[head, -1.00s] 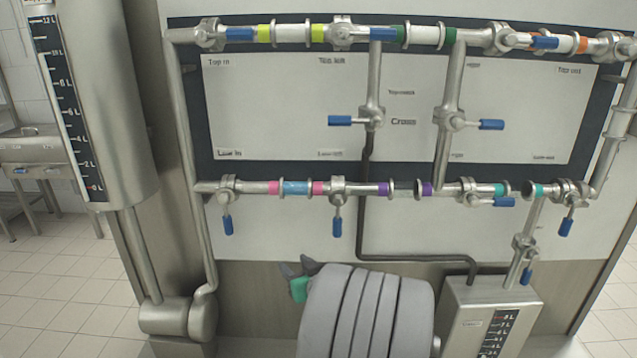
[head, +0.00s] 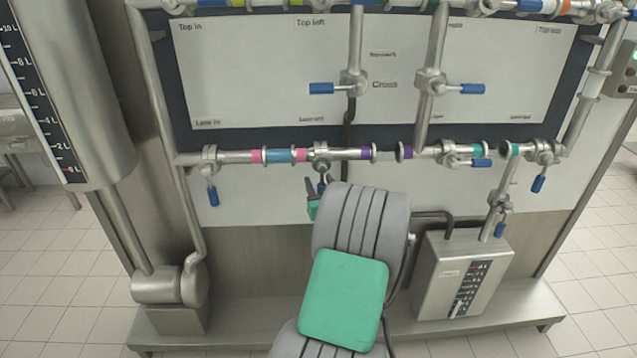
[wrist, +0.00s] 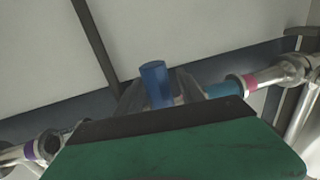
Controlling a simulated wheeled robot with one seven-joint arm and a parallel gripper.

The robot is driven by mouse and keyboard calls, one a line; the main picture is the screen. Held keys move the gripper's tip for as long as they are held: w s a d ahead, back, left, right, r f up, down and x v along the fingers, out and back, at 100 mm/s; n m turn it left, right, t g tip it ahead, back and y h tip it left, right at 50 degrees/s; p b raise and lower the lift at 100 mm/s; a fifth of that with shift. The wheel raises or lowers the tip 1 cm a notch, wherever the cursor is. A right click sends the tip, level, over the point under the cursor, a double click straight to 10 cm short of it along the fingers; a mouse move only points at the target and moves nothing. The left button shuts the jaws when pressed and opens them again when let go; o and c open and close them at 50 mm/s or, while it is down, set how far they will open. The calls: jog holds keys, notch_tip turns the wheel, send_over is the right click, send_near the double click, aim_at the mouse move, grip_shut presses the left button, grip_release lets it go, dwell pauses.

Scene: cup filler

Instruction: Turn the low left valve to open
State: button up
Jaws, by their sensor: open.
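The low left valve (head: 320,150) sits on the lower pipe under the "Low left" label, between pink and purple bands. Its blue handle (head: 322,187) hangs down, across the pipe, and is partly hidden by my arm. My gripper (head: 316,190) is at this handle, its far parts hidden behind the grey wrist. In the wrist view, the blue handle (wrist: 155,83) stands between the two dark fingers of my gripper (wrist: 160,92). The fingers are open around it. I cannot tell whether either finger touches it.
The low in valve handle (head: 213,196) hangs down to the left. A metal box with a scale (head: 462,275) stands at lower right, with a dark hose beside my arm. The panel below the lower pipe is mostly clear.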

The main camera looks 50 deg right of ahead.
grip_shut()
dwell(0.3)
jog(key=shift+a, duration=0.1)
dwell(1.0)
